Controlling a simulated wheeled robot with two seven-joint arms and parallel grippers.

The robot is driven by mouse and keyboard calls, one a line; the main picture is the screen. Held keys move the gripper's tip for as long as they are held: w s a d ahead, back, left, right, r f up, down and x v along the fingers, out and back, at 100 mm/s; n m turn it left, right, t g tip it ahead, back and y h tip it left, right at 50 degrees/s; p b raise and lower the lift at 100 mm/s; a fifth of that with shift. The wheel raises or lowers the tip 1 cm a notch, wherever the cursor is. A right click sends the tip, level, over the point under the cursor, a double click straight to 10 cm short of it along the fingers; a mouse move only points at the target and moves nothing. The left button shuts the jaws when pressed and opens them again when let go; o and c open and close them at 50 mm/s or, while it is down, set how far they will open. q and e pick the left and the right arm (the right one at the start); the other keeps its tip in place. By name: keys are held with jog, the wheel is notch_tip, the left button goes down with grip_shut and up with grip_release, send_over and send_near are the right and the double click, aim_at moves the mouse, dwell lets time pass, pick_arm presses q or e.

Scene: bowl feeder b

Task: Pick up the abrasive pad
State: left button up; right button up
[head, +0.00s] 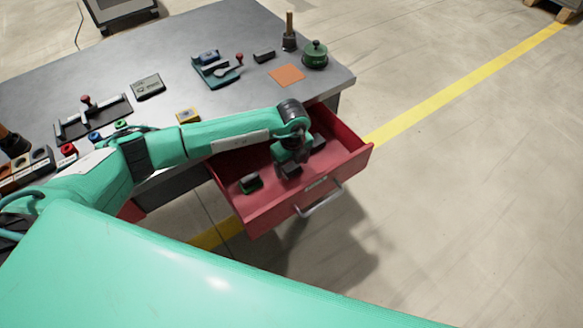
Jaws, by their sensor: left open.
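A small dark block with a green lower edge (250,183) lies on the floor of the open red drawer, toward its left side. It looks like the abrasive pad, but it is too small to be sure. My left gripper (304,157) is over the right part of the drawer, pointing down with its dark fingers spread apart. It is to the right of the block and apart from it. I see nothing between the fingers, though the wrist hides part of that spot. My right gripper is out of view.
The red drawer (262,212) is pulled out, with raised walls and a metal handle (319,200). On the grey workbench (225,25) are a flat orange square (286,75), a green round pot (314,55), a teal fixture (215,68) and a yellow block (187,116).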

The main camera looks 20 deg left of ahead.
pick_arm(q)
jog(key=c, duration=1)
jog(key=shift+c, duration=0.4)
jog(key=shift+r, duration=0.15)
